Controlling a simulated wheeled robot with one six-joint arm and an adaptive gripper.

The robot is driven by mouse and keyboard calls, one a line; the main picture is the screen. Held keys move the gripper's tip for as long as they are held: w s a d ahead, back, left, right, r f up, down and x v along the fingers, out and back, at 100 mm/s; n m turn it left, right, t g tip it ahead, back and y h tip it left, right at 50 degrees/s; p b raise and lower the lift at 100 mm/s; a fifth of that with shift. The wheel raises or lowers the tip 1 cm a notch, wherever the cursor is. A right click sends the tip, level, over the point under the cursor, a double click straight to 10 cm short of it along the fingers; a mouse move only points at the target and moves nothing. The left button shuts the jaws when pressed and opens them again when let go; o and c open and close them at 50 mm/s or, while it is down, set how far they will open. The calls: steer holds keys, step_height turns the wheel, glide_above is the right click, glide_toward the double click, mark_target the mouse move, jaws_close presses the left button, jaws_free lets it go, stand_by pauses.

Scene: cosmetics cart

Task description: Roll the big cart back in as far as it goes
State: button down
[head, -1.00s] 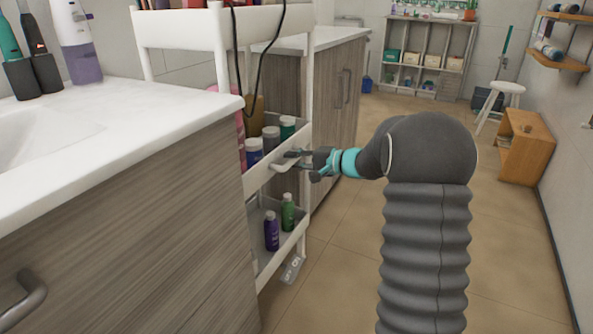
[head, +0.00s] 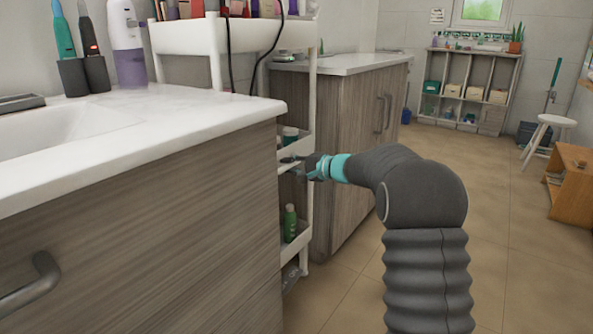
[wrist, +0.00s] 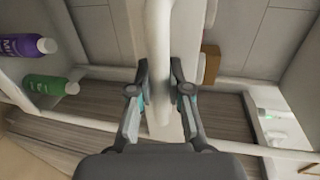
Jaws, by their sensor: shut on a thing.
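The big cart (head: 190,37) is white with several shelves and stands in the gap between two wood-grain cabinets. Most of its lower part is hidden behind the near cabinet; only a narrow front strip shows. My gripper (head: 300,168) is at the cart's front, at middle-shelf height. In the wrist view my gripper (wrist: 160,92) has its fingers on both sides of a white handle bar (wrist: 158,40) of the cart and is shut on it.
The near cabinet (head: 150,230) with its white sink counter (head: 150,115) is close on the left. The far cabinet (head: 345,150) stands just beyond the cart. Black cords (head: 258,70) hang from the cart's top. The tiled floor (head: 470,170) to the right is open; a white stool (head: 548,125) stands farther off.

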steer(key=shift+w+a+r, duration=0.1)
steer(key=shift+a+r, duration=0.05)
steer(key=shift+a, duration=0.05)
steer(key=c, duration=1.1)
jaws_free()
steer(key=shift+a, duration=0.2)
steer(key=shift+d, duration=0.25)
steer(key=shift+s+d, duration=0.2)
steer(key=shift+d, duration=0.1)
steer(key=v, duration=1.1)
steer(key=shift+s, duration=0.1)
